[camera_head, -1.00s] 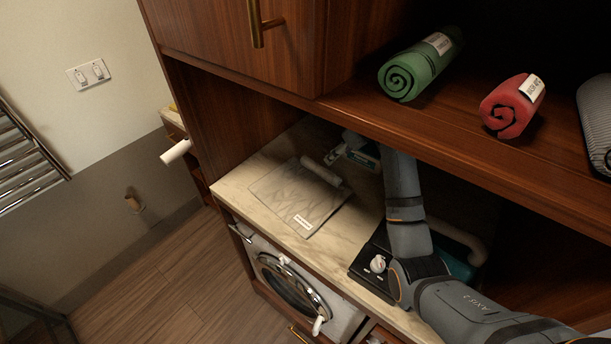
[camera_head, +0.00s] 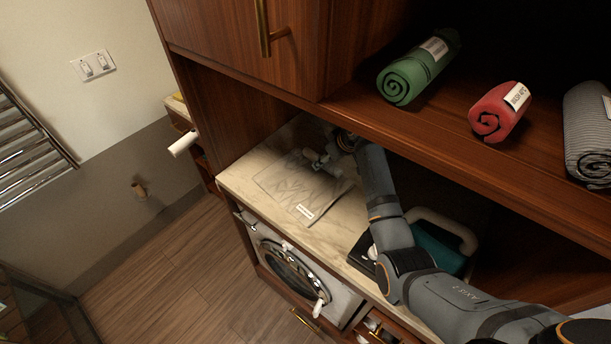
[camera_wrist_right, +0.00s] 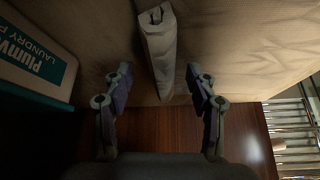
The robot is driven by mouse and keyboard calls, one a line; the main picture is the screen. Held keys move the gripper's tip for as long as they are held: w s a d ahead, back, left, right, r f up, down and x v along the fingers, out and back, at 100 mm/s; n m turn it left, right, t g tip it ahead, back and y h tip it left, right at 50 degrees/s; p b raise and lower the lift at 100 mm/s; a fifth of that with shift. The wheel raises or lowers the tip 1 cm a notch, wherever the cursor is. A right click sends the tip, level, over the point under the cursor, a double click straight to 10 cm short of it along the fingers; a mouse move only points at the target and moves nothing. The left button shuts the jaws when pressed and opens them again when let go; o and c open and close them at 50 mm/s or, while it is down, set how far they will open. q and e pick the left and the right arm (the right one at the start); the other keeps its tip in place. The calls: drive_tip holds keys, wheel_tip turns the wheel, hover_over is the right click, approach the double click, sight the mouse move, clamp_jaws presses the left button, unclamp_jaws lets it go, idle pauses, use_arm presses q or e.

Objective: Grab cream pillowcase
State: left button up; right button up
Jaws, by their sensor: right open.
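My left gripper is not in view.
A teal object with a pale handle (camera_head: 440,245) is right of my arm. The shelf above holds green (camera_head: 415,75), red (camera_head: 497,115) and striped (camera_head: 588,130) rolls. A washing machine (camera_head: 290,270) is below.

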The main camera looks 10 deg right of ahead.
drive_tip(key=shift+s, duration=0.1)
clamp_jaws()
